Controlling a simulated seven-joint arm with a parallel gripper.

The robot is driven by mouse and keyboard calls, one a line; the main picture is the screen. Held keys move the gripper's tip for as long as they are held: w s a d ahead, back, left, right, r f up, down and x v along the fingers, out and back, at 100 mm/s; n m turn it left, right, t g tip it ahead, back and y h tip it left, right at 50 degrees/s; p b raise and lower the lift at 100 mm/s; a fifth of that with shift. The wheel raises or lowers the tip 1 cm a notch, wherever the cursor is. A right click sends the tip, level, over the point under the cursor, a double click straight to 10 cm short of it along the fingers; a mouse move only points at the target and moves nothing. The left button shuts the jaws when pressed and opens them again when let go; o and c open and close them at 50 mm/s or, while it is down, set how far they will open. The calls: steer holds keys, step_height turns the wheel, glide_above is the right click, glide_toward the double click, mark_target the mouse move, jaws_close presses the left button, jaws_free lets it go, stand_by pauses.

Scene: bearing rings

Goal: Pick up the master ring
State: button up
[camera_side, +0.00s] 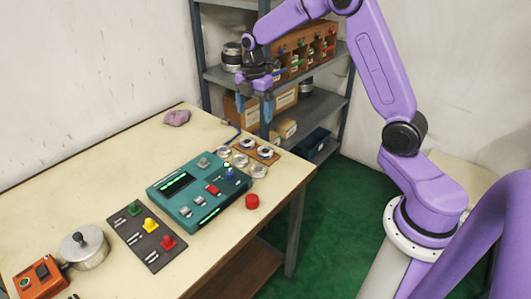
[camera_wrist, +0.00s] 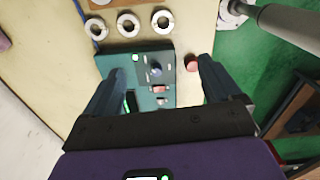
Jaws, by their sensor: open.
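Several metal rings lie at the far right corner of the table. Three pale rings, a left one (camera_side: 224,152), a middle one (camera_side: 240,160) and a right one (camera_side: 259,171), lie in a row on the tabletop. They also show in the wrist view as a left ring (camera_wrist: 95,27), a middle ring (camera_wrist: 128,22) and a right ring (camera_wrist: 162,19). Two more rings (camera_side: 265,152) sit on a brown board behind them. I cannot tell which is the master ring. My gripper (camera_side: 254,107) is open and empty, high above the table; its spread fingers (camera_wrist: 160,82) are over the teal device.
The teal device (camera_side: 178,183) with knobs and buttons stands just in front of the rings. A red round piece (camera_side: 252,201) is near the table edge. A grey shelf (camera_side: 213,75) stands behind.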

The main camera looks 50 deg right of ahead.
steer(key=n, duration=0.1)
glide_above(266, 149)
step_height(266, 149, down, 3)
steer(key=f, duration=1.2)
steer(key=shift+w+f, duration=0.2)
steer(key=shift+s+f, duration=0.15)
steer(key=shift+f, duration=2.4)
steer(key=c, duration=1.4)
steer(key=shift+o, duration=0.3)
steer(key=shift+r, duration=0.15)
